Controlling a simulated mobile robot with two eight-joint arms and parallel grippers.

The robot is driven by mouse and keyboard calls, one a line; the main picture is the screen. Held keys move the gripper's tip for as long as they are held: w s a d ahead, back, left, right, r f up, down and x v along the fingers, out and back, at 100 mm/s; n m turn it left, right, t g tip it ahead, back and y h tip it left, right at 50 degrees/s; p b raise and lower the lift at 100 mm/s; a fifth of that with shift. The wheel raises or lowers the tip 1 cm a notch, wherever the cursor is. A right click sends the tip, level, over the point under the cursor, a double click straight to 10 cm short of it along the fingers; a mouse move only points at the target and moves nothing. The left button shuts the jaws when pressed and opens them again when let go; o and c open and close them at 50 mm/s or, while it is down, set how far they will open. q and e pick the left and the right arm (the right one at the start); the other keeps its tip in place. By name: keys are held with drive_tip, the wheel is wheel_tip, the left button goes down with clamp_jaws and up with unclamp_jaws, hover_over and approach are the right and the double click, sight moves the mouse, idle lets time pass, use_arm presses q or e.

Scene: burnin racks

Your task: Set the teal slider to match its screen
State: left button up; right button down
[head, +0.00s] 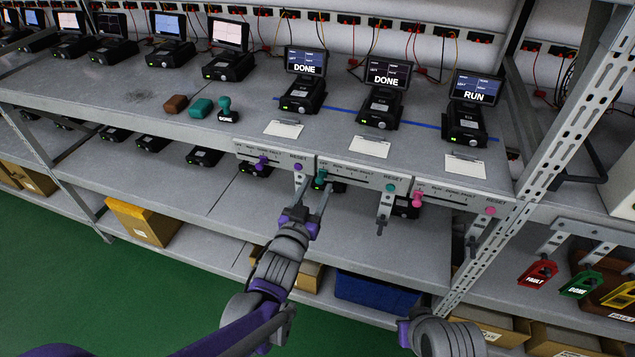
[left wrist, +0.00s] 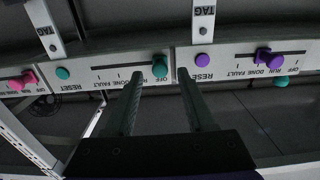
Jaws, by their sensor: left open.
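The teal slider (head: 322,175) sits at the OFF end of its slot on the middle panel (head: 355,183). In the left wrist view the teal slider (left wrist: 160,67) shows upside down with its labels. The middle screen (head: 386,75) above that panel reads DONE. My left gripper (head: 311,192) is open at the panel front. In the left wrist view its fingertips (left wrist: 160,76) stand on either side of the teal slider, with gaps on both sides; contact does not show. My right gripper is out of view.
The purple slider (head: 262,161) and purple reset button (head: 298,167) are left of the teal panel. The pink slider (head: 417,197) and teal reset button (head: 390,187) lie to the right. Hanging tag brackets (head: 384,208) stick down below the panels. A rack upright (head: 560,120) stands at right.

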sight(321, 177)
use_arm(q)
drive_tip(key=shift+x, duration=1.15)
clamp_jaws()
idle(0.6)
